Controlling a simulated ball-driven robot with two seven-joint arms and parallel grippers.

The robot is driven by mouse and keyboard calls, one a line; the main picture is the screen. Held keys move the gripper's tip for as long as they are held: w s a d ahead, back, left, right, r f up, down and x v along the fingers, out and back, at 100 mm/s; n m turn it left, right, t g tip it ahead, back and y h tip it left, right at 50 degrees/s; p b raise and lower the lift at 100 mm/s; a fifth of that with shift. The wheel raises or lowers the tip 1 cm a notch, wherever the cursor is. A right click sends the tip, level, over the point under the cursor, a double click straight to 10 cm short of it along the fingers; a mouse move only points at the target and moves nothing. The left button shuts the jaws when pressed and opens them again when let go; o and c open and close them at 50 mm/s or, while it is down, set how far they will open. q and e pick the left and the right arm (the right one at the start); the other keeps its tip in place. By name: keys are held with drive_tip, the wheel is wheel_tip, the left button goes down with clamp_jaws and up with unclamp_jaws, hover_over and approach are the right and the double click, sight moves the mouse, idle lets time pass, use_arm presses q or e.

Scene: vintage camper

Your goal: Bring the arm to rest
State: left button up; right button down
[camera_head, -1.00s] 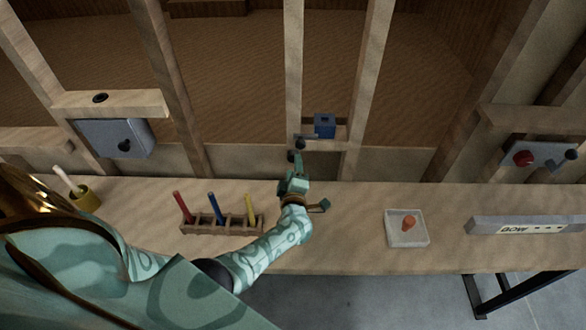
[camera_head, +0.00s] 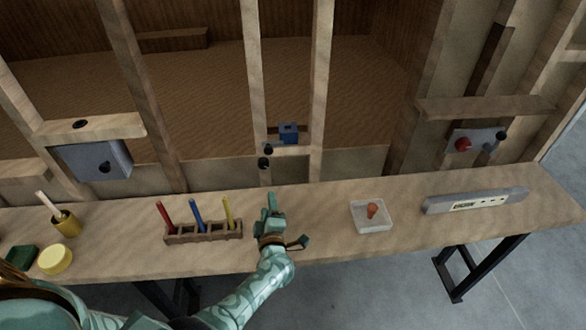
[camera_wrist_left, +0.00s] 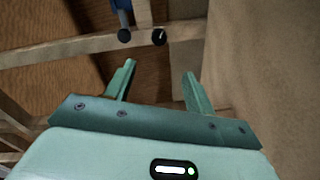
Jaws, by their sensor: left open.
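My left arm (camera_head: 262,285) comes in from the lower left in the head view. Its teal gripper (camera_head: 285,222) is over the wooden bench, between the pen rack and the clear tray. In the left wrist view the two fingers of the left gripper (camera_wrist_left: 158,88) stand wide apart with nothing between them. A blue block (camera_head: 289,132) and dark knobs (camera_head: 264,163) on the wooden frame lie beyond the gripper, apart from it. My right gripper does not show.
The bench (camera_head: 325,235) holds a rack (camera_head: 205,235) with red, blue and yellow sticks, a clear tray (camera_head: 371,228) with an orange item, a grey level (camera_head: 475,200), a yellow cup (camera_head: 66,224) and a yellow lid (camera_head: 55,260). Upright studs rise behind it.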

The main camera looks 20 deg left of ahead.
use_arm(q)
drive_tip(key=s+d+r+m+g+h, duration=0.1)
drive_tip(key=s+d+r+m+h, duration=0.15)
drive_tip(key=d+m+h, duration=0.5)
drive_tip(key=s+d+r+m+h, duration=0.1)
drive_tip(key=s+d+m+h, duration=0.25)
drive_tip(key=m, duration=0.75)
drive_tip(key=s+a+r+m+g+y, duration=0.35)
drive_tip(key=s+a+m, duration=0.2)
drive_tip(key=s, duration=0.45)
drive_tip(key=s+a+r+m+g+y, duration=0.35)
drive_tip(key=s+a, duration=0.25)
drive_tip(key=s, duration=0.4)
drive_tip(key=s+d+f+g+h, duration=0.1)
drive_tip(key=s+d+f, duration=0.1)
drive_tip(key=f, duration=0.8)
drive_tip(key=s+d+f+g+h, duration=0.1)
drive_tip(key=s+d+f+h, duration=0.1)
drive_tip(key=f, duration=0.7)
drive_tip(key=s+d+f+g+h, duration=0.1)
drive_tip(key=s+f, duration=0.1)
drive_tip(key=f, duration=0.8)
drive_tip(key=s+f+n+g, duration=0.1)
drive_tip(key=s+f, duration=0.5)
drive_tip(key=s, duration=0.3)
drive_tip(key=s+f+n+g+h+b, duration=0.1)
drive_tip(key=s+f+n, duration=0.1)
drive_tip(key=s+f, duration=0.5)
drive_tip(key=shift+s+g, duration=0.4)
drive_tip(key=shift+s, duration=0.45)
